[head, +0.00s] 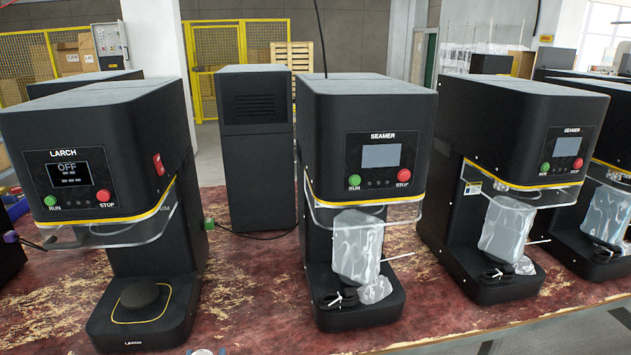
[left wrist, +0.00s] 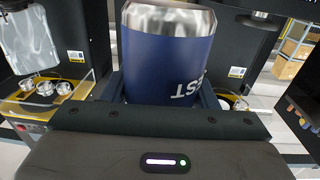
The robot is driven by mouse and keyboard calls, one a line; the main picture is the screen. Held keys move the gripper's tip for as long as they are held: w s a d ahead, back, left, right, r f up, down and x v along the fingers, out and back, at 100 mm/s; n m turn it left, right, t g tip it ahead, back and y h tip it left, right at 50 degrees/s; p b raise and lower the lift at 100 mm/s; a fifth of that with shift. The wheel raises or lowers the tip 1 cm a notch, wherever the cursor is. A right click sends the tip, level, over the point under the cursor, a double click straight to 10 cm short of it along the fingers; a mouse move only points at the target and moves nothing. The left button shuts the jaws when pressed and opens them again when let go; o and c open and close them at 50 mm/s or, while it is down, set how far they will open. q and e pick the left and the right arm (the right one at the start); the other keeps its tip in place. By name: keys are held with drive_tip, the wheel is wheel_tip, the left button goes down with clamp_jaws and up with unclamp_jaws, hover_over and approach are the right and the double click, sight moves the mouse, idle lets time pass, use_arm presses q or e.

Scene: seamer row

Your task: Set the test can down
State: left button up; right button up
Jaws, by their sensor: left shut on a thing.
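The test can (left wrist: 165,60) is dark blue with a silver rim and white letters that read upside down, partly cut off. In the left wrist view it stands between the fingers of my left gripper (left wrist: 162,95), which is shut on it. The can's lower part is hidden behind the gripper body. In the head view only a small silver round edge (head: 204,352), probably the can's top, shows at the bottom edge. The LARCH seamer (head: 105,170) stands at the left, with OFF on its screen. Its round black pad (head: 140,295) is bare. My right gripper is not in view.
More seamers (head: 365,120) stand to the right, with clear bags (head: 357,245) hanging at their fronts and black coiled cords on their bases. A black cabinet (head: 255,150) stands behind. The worn red bench top (head: 250,300) is clear between the LARCH and middle seamers.

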use_arm(q)
drive_tip(key=s+d+r+m+h, duration=0.1)
drive_tip(key=s+d+r+h, duration=0.1)
drive_tip(key=s+r, duration=0.3)
drive_tip(key=s, duration=0.4)
drive_tip(key=shift+d, duration=0.35)
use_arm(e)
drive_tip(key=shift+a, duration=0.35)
use_arm(q)
drive_tip(key=shift+w, duration=0.15)
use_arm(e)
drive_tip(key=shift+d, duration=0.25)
use_arm(q)
drive_tip(key=shift+y, duration=0.5)
drive_tip(key=w+f, duration=0.1)
drive_tip(key=w, duration=0.1)
drive_tip(key=w+a+f, duration=0.1)
drive_tip(key=w, duration=0.1)
drive_tip(key=w+f, duration=0.2)
drive_tip(key=w, duration=0.1)
drive_tip(key=shift+a+f, duration=0.1)
drive_tip(key=shift+a, duration=0.2)
drive_tip(key=w+a+r+n+g+y, duration=0.25)
drive_tip(key=w+a+n+y, duration=0.35)
drive_tip(key=w+a+y, duration=0.4)
drive_tip(key=w+a+r+n+g+y, duration=0.3)
drive_tip(key=a+r+n+g, duration=0.1)
drive_tip(key=a, duration=0.3)
drive_tip(key=shift+w+r, duration=0.15)
drive_tip(key=shift+r, duration=0.7)
